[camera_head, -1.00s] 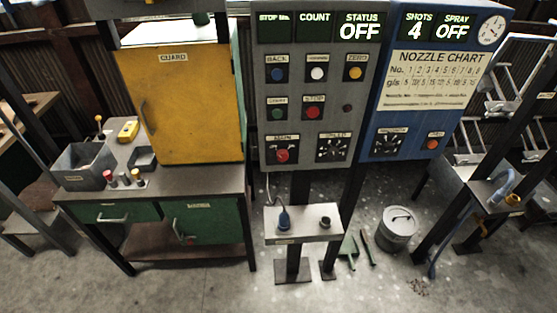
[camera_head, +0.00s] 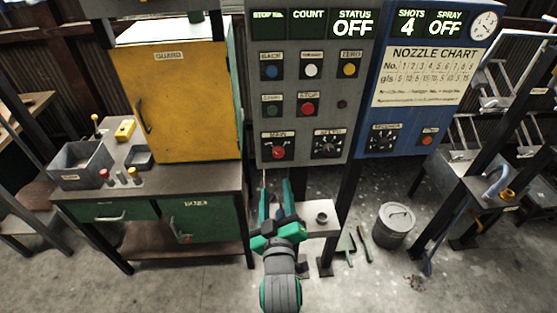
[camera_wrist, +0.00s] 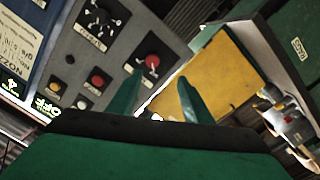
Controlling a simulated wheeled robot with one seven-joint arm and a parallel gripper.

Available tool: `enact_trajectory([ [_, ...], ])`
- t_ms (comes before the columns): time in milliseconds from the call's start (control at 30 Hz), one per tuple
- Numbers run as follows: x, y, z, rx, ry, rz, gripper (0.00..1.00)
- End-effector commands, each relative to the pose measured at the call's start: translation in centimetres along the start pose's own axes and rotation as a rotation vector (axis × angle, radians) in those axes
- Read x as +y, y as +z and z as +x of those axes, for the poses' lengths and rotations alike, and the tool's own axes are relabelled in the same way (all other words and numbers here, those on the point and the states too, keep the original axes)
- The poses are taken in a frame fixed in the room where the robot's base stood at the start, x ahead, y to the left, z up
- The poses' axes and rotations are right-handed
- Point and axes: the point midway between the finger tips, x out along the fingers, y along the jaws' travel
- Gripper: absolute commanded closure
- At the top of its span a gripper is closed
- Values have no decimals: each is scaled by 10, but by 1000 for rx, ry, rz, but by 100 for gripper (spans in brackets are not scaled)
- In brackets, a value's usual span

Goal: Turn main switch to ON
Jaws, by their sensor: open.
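The main switch (camera_head: 278,153) is a red knob on a dark plate labelled MAIN, at the lower left of the grey control panel (camera_head: 352,75). It also shows in the wrist view (camera_wrist: 152,62), just beyond the fingers. The panel's STATUS display (camera_head: 354,23) reads OFF. My gripper (camera_head: 277,190) is below the main switch in the head view, its green fingers pointing up toward the panel. In the wrist view the two fingers (camera_wrist: 160,92) stand apart with nothing between them. The gripper appears apart from the knob.
A dial (camera_head: 328,146) sits right of the main switch, with several push buttons above, including the red STOP button (camera_head: 307,108). A yellow guard cabinet (camera_head: 185,100) stands close on the left. A small shelf (camera_head: 318,208) lies below the panel, partly behind my arm. A bucket (camera_head: 396,225) stands right.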

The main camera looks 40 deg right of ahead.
Motion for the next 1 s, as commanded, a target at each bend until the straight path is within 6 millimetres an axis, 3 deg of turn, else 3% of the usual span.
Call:
enact_trajectory([
  [200,16,-6,13,-6,23,-13,55],
  [367,17,-6,31,-6,24,-14,55],
  [700,18,-6,89,-6,23,-13,55],
  [1000,18,-5,115,-6,23,-14,55],
])
